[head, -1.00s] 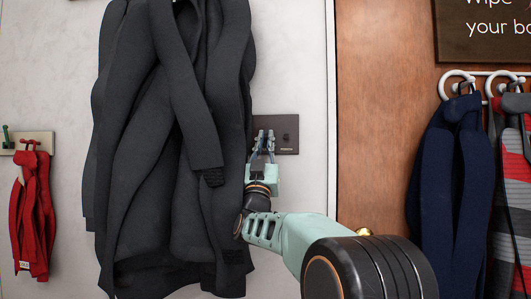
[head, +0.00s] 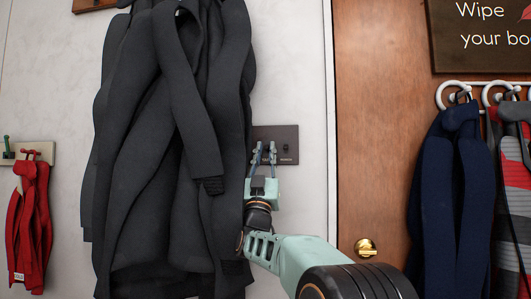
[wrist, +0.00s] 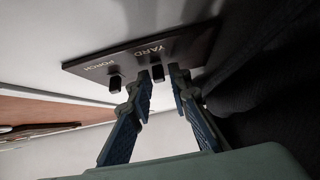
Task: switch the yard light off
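The dark switch plate (head: 290,134) is on the pale wall, just right of the dark coat. In the wrist view the plate (wrist: 82,68) carries the words PORCH and YARD, with a small dark toggle by each. The yard toggle (wrist: 158,73) lies between my fingertips in the picture; I cannot tell whether they touch it. The porch toggle (wrist: 115,84) is outside the fingers, to the left. My gripper (head: 264,148) is open at the plate, also seen in the wrist view (wrist: 160,80). In the head view it covers the yard side.
A large dark coat (head: 165,150) hangs close to the left of my gripper. A wooden door (head: 375,130) with a brass knob (head: 366,247) is to the right. Navy cloth (head: 445,200) hangs on white hooks farther right, and a red garment (head: 30,225) hangs far left.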

